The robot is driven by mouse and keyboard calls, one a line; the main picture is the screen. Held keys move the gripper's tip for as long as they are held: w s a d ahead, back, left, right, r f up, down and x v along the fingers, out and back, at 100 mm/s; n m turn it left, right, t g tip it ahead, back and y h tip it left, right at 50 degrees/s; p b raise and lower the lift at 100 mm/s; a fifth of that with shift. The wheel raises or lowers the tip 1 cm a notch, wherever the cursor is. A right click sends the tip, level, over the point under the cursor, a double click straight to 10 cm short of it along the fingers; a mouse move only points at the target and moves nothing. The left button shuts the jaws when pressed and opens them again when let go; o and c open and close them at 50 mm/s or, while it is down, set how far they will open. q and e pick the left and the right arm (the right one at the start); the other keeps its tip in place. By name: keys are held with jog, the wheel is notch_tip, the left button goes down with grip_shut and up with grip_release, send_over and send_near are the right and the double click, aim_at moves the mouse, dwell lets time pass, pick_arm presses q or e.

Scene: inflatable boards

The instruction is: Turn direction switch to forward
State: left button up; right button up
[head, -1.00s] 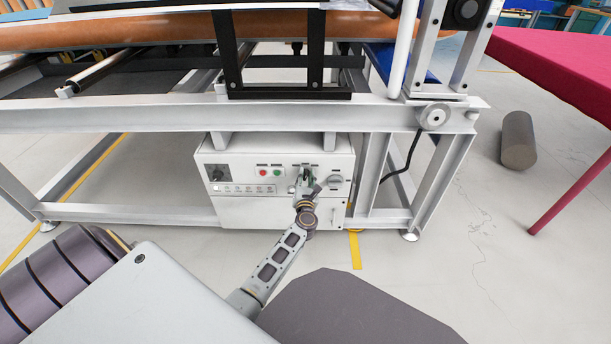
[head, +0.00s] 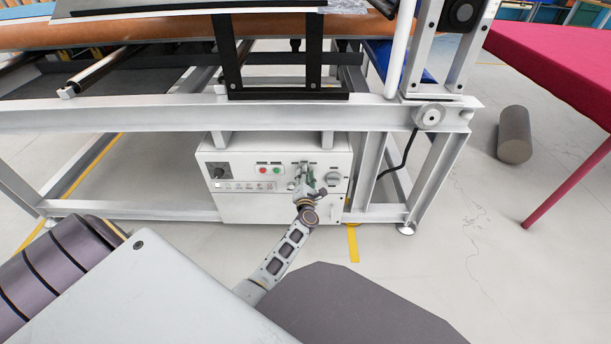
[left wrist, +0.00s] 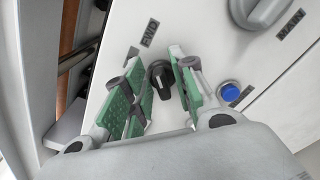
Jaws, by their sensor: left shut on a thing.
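The direction switch is a small black knob (left wrist: 161,78) on the white control box (head: 235,207), beside a label reading FWD (left wrist: 149,33) in the left wrist view. My left gripper (left wrist: 163,86) has its green-padded fingers on either side of this knob and is shut on it. In the head view my left gripper (head: 305,178) is at the upper right part of the box's front and hides the switch. The knob's exact pointing direction is hard to tell. My right gripper is not in view.
A blue button (left wrist: 229,92) and a large grey MAIN knob (left wrist: 262,10) are close to the fingers. Red (head: 263,170) and green (head: 277,170) buttons are left of the gripper. A grey frame beam (head: 150,116) passes above the box.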

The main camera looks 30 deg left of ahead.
pick_arm(q)
jog(key=o, duration=0.7)
jog(key=shift+v, duration=3.7)
